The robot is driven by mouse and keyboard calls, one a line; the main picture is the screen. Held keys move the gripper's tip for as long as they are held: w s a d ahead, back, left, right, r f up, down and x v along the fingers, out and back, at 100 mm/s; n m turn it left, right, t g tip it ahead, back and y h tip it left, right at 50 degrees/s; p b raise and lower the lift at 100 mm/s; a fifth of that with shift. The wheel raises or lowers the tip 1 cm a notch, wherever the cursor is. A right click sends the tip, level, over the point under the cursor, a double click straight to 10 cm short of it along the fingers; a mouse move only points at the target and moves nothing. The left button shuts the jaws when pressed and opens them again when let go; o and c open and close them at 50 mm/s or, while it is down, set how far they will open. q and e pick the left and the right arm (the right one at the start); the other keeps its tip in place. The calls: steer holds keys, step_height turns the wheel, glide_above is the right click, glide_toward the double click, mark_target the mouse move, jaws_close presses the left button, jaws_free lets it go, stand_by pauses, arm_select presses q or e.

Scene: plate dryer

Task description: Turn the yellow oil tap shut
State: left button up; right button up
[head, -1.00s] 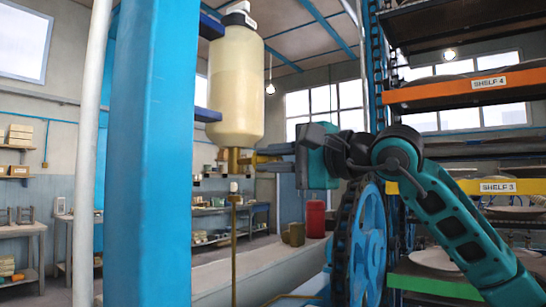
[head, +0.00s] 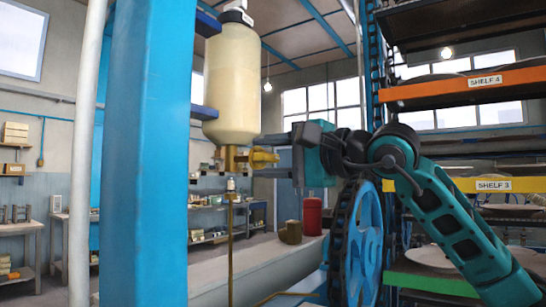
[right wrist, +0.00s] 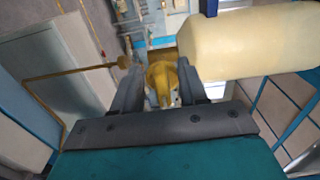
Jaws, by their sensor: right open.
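The yellow oil tap (head: 263,157) sits below a cream oil bottle (head: 231,85), on a brass fitting (head: 229,158). My right gripper (head: 257,156) reaches in from the right, its fingers apart above and below the tap handle. In the right wrist view the yellow tap (right wrist: 162,80) lies between the two open dark fingers of my right gripper (right wrist: 160,72). I cannot tell whether either finger touches it. The bottle (right wrist: 245,38) fills the upper right of that view. My left gripper is not in view.
A blue post (head: 150,150) stands left of the bottle. A thin brass pipe (head: 230,250) runs down below the fitting. Right of it are a blue wheel (head: 368,235) with a chain and a rack with an orange shelf edge (head: 440,90). A red canister (head: 312,216) stands behind.

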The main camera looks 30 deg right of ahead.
steer(key=b+v, duration=0.4)
steer(key=v, duration=0.9)
steer(key=shift+a, duration=0.1)
